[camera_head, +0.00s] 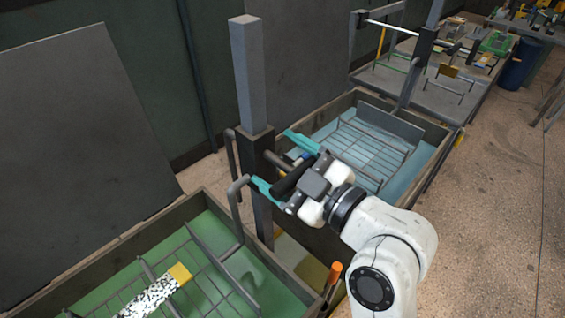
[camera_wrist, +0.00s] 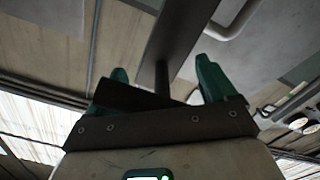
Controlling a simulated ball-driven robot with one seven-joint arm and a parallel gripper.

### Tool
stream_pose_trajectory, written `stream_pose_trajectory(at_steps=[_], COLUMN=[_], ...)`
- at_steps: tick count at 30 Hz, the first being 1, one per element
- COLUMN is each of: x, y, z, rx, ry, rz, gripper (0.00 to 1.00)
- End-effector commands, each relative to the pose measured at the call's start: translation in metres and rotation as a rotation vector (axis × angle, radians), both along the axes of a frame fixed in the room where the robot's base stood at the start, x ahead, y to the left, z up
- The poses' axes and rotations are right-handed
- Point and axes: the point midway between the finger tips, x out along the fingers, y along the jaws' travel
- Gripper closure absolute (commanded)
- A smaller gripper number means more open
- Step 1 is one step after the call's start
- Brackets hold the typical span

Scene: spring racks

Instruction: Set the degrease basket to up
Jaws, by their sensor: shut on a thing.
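A wire basket (camera_head: 224,271) sits low in a green-liquid tank at the lower left, holding a black-and-white speckled piece (camera_head: 155,297) with a yellow end. A bent grey arm (camera_head: 238,200) rises from it to a dark carriage (camera_head: 257,150) on a vertical grey post (camera_head: 247,75). My gripper (camera_head: 271,158) is beside the carriage, its teal fingers on either side of a dark handle that sticks out toward me. It is shut on this handle, whose grip is partly hidden. The wrist view shows the fingers (camera_wrist: 166,82) around a dark bar below the post. I see no readable tank label.
A blue-liquid tank (camera_head: 437,160) with an empty wire basket (camera_head: 365,150) stands just behind my gripper. An orange-handled tool (camera_head: 335,272) stands near the green tank's right corner. Farther back are another rack table and a blue barrel (camera_head: 521,62). Floor is open at right.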

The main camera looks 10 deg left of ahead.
Motion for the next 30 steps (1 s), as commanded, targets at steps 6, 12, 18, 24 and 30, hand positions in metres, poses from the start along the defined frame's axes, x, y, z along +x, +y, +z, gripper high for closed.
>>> stream_pose_trajectory(at_steps=[6,12,18,24,30], x=[0.0,-0.001,-0.003,-0.019,-0.042], y=[0.0,0.001,-0.002,-0.026,-0.059], z=[0.01,0.01,0.009,0.005,0.004], rx=[0.025,0.024,0.023,0.021,0.019], ry=[-0.005,-0.007,-0.007,-0.006,-0.004], rz=[0.002,0.003,0.004,-0.003,-0.008], gripper=[0.11,0.0,0.0,0.0,0.0])
